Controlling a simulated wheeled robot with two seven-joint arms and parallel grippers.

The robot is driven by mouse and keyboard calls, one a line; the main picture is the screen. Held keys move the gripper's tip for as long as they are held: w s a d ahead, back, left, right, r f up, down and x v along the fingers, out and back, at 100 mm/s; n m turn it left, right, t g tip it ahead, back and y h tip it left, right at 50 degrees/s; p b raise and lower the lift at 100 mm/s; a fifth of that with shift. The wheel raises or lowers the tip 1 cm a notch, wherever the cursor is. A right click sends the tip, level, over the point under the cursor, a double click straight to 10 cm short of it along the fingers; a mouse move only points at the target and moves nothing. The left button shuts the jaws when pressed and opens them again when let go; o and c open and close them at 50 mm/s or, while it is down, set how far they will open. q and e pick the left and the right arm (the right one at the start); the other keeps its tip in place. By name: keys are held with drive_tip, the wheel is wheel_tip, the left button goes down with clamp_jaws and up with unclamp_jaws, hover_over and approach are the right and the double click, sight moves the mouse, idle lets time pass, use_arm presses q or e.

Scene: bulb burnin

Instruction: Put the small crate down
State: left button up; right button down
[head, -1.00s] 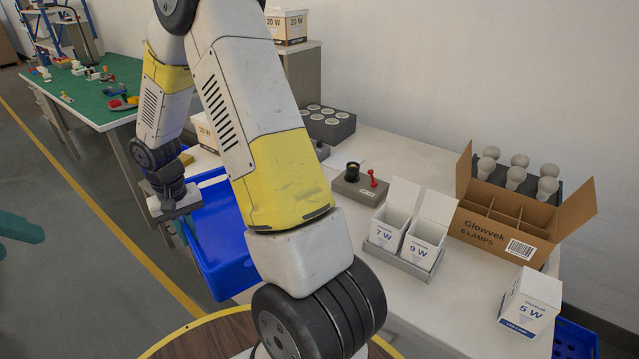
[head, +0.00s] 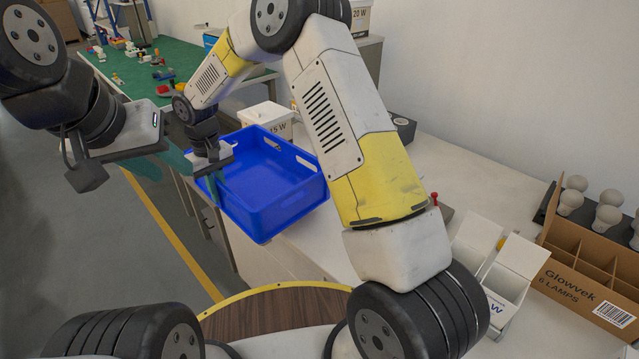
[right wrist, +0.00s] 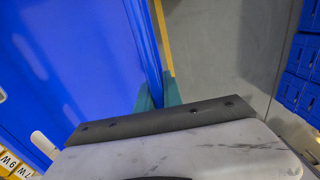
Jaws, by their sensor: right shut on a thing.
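The small crate (head: 262,205) is blue, open-topped and looks empty. It is roughly level at the table's left edge, partly out past it. I cannot tell whether its base touches the tabletop. My right gripper (head: 212,180) is shut on the crate's left wall; in the right wrist view the teal fingertips (right wrist: 158,95) pinch the blue wall (right wrist: 151,45). My left gripper (head: 160,163) is in the air just left of the right one, with teal fingers; their gap is unclear.
A white 15 W box (head: 268,116) stands behind the crate. White cartons (head: 500,270) and a Glowvek box (head: 590,275) with bulbs behind it are at the right. A green-topped table (head: 185,58) is at the back left. My right arm hides part of the table.

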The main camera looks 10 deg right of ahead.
sight(267, 188)
drive_tip(key=s+d, duration=0.1)
drive_tip(key=d, duration=0.4)
drive_tip(key=d+f, duration=0.1)
drive_tip(key=d, duration=0.4)
drive_tip(key=s+d, duration=0.1)
drive_tip(key=d, duration=0.4)
drive_tip(key=shift+s+d+f, duration=0.15)
drive_tip(key=shift+s+f, duration=0.05)
drive_tip(key=shift+s, duration=0.15)
drive_tip(key=shift+d+f, duration=0.15)
drive_tip(key=shift+f, duration=1.65)
drive_tip(key=shift+f, duration=0.15)
drive_tip(key=c, duration=1.5)
unclamp_jaws()
